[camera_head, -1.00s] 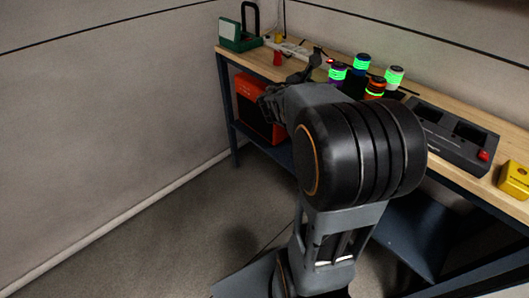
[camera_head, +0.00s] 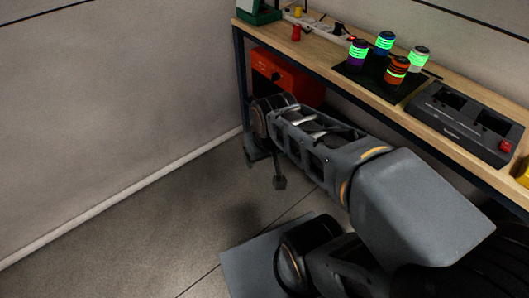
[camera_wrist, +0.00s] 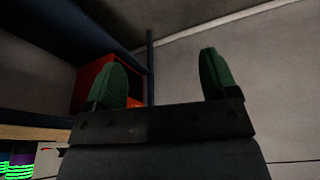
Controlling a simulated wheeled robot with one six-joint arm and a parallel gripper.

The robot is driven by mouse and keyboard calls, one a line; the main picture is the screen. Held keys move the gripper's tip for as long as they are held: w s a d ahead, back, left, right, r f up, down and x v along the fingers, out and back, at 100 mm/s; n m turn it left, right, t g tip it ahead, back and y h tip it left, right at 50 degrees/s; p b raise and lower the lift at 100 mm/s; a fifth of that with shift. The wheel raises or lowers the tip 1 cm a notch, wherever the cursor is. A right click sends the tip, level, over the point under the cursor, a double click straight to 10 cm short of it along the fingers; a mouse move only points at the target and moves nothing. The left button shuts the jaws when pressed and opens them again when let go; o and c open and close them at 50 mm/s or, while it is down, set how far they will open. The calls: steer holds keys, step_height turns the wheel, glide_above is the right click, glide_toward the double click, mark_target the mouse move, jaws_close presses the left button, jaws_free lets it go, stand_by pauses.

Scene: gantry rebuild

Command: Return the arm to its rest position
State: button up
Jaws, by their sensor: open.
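My arm reaches down and to the left in the head view, below the front edge of the wooden-topped bench (camera_head: 330,52). My gripper (camera_wrist: 164,80) shows two green finger pads standing wide apart in the wrist view, with nothing between them. In the head view the end of the arm hangs in front of the bench, left of its middle, and the fingers are only partly visible there.
Several canisters with glowing green bands, including an orange one (camera_head: 396,72), stand on a dark mat on the bench. A dark grey device (camera_head: 462,122) with a red button lies to their right. A red-orange box (camera_head: 287,76) sits beneath. Open floor (camera_head: 150,220) lies at left.

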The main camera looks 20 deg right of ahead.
step_height(320, 180, up, 14)
steer(key=p, duration=1.3)
steer(key=shift+a+r+t, duration=0.2)
steer(key=shift+r+t, duration=0.05)
steer(key=shift+t, duration=0.05)
steer(key=shift+s, duration=0.1)
